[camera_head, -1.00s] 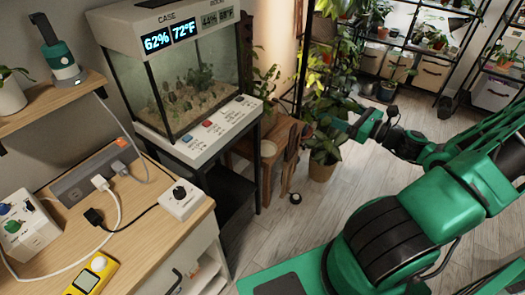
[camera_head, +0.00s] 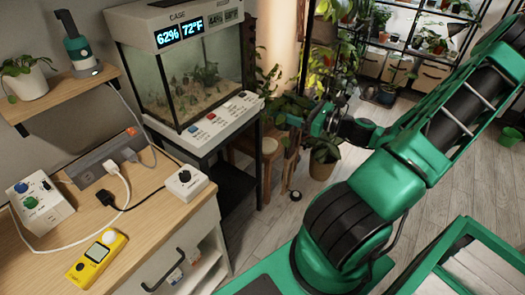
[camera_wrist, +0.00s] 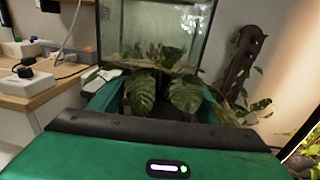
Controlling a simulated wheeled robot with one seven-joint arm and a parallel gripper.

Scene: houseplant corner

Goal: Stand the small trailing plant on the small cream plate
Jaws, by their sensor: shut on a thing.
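My gripper (camera_wrist: 155,108) is shut on a leafy plant (camera_wrist: 142,92), apparently the small trailing plant. Its broad, pale-striped leaves hang between and over the green fingers in the wrist view; its pot is hidden. In the head view my gripper (camera_head: 292,121) is small and reaches left, with leaves around its tip, in front of the wooden stool. A round cream disc, apparently the small cream plate (camera_head: 269,146), lies on the stool, left of and slightly below my gripper. The plant is apart from it.
A glass case (camera_head: 190,85) on a black stand is left of the stool. A wooden chair-like piece (camera_wrist: 240,60) shows in the wrist view. A larger potted plant (camera_head: 322,160) stands on the floor to the right. A cabinet with plugs (camera_head: 150,215) is at the front left.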

